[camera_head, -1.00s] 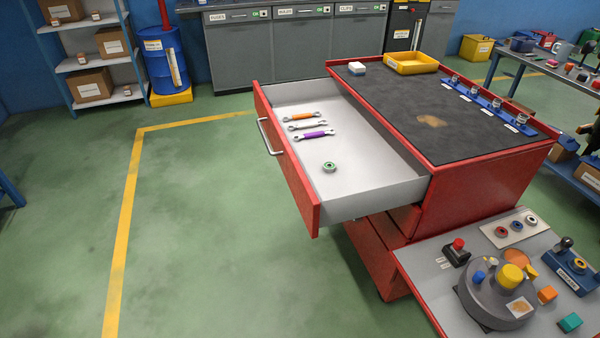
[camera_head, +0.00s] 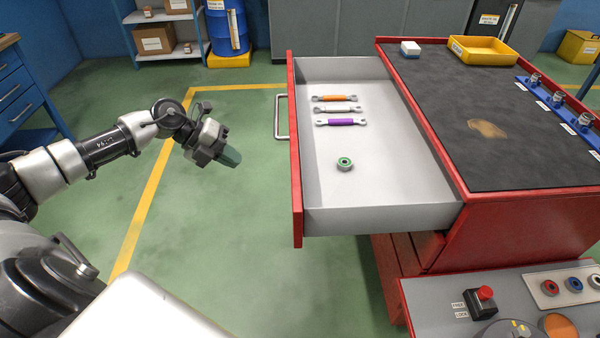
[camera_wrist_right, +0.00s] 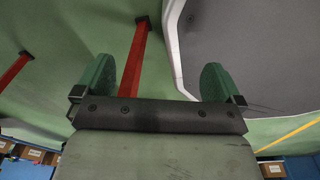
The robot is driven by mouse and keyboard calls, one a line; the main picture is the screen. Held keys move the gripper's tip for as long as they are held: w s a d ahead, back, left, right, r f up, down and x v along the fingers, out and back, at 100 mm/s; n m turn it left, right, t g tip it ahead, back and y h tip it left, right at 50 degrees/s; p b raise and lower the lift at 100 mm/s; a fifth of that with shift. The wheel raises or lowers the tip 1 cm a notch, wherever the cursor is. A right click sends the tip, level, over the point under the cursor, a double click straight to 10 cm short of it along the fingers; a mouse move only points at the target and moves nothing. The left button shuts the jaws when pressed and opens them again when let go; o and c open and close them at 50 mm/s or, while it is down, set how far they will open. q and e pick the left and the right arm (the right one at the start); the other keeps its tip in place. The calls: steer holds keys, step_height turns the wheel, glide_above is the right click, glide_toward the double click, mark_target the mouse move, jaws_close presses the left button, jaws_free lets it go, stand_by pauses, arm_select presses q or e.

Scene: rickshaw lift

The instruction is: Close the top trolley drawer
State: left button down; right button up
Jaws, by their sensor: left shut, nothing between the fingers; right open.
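The top trolley drawer (camera_head: 380,215) is pulled far out of the red trolley (camera_head: 520,225) towards the left. Its red front (camera_head: 295,180) carries a grey bar handle (camera_head: 281,118). Inside lie an orange wrench (camera_head: 334,98), a white one (camera_head: 338,109), a purple one (camera_head: 341,122) and a small green-rimmed ring (camera_head: 344,163). My left gripper (camera_head: 230,157) is shut and empty, left of the drawer front and apart from it. My right gripper (camera_wrist_right: 157,80) shows only in the right wrist view, open and empty, with two green fingers spread.
A yellow tray (camera_head: 482,50) and a small white-topped box (camera_head: 410,48) stand on the trolley's dark top. A side shelf with a red-buttoned switch (camera_head: 484,300) juts out at the lower right. Green floor is clear left of the drawer.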

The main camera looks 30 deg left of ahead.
arm_select(q)
steer(key=w+d+r+p+x, duration=0.1)
steer(key=r+x, duration=0.1)
steer(key=x, duration=1)
steer(key=shift+d+f, duration=0.2)
steer(key=shift+d, duration=0.15)
arm_select(e)
steer(key=shift+s+a+r, duration=0.4)
steer(key=shift+a+r, duration=0.15)
steer(key=shift+r, duration=0.2)
arm_select(q)
steer(key=shift+w+d, duration=0.1)
steer(key=shift+w, duration=0.05)
